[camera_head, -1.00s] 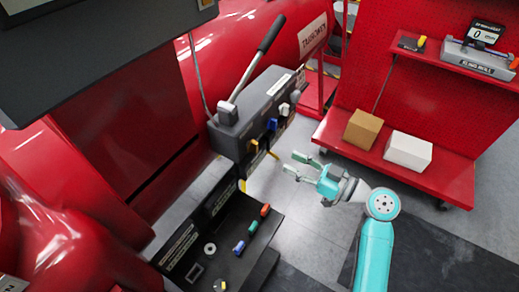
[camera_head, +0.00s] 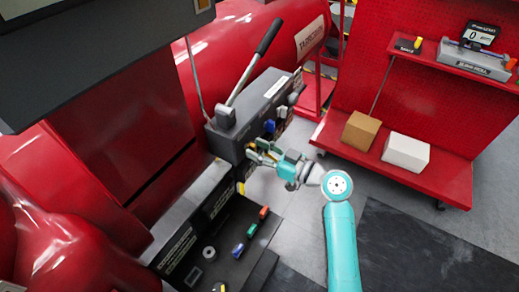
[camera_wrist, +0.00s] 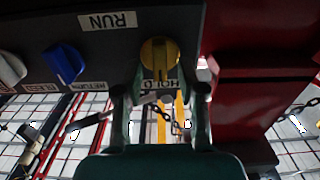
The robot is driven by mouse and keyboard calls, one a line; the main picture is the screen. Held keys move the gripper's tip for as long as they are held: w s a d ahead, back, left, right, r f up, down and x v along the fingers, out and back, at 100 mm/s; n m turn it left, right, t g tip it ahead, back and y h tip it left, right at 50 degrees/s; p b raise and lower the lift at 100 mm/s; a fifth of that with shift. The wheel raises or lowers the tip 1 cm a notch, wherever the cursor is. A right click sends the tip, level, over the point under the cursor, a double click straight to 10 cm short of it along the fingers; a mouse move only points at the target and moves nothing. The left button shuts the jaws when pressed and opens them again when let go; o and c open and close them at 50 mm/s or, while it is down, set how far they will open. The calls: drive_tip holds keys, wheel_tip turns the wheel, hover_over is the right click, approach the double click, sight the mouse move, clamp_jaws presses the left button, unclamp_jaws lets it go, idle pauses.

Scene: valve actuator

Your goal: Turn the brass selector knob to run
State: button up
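The brass selector knob (camera_wrist: 160,57) is on the dark panel face in the wrist view. The picture is inverted there: the RUN label (camera_wrist: 107,20) is up and left of the knob, and the HOLD label (camera_wrist: 160,84) is just below it. A mark on the knob points toward HOLD. My gripper (camera_wrist: 160,97) is open, its two fingers apart on either side just below the knob, with no clear contact. In the head view my gripper (camera_head: 262,153) is at the front of the grey valve box (camera_head: 245,115), largely hiding the knob.
A blue knob (camera_wrist: 65,62) and a white knob (camera_wrist: 10,68) are left of the brass one in the wrist view. A lever (camera_head: 255,58) rises from the box. A black console (camera_head: 222,240) with coloured switches is below. A red shelf (camera_head: 400,160) stands right.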

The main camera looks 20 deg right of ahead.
clamp_jaws()
drive_tip(key=shift+m, duration=0.4)
drive_tip(key=m, duration=0.3)
drive_tip(key=shift+w+d+m, duration=0.1)
drive_tip(key=shift+d+m, duration=0.05)
drive_tip(key=shift+m, duration=0.25)
drive_tip(key=shift+w+d+f+m, duration=0.1)
drive_tip(key=shift+f+m, duration=0.05)
drive_tip(key=shift+m, duration=1.9)
drive_tip(key=shift+w+d+f+m, duration=0.1)
drive_tip(key=shift+f+m, duration=0.1)
drive_tip(key=shift+m, duration=1.9)
drive_tip(key=shift+d+f+m, duration=0.1)
drive_tip(key=shift+f+m, duration=0.05)
drive_tip(key=shift+m, duration=1.9)
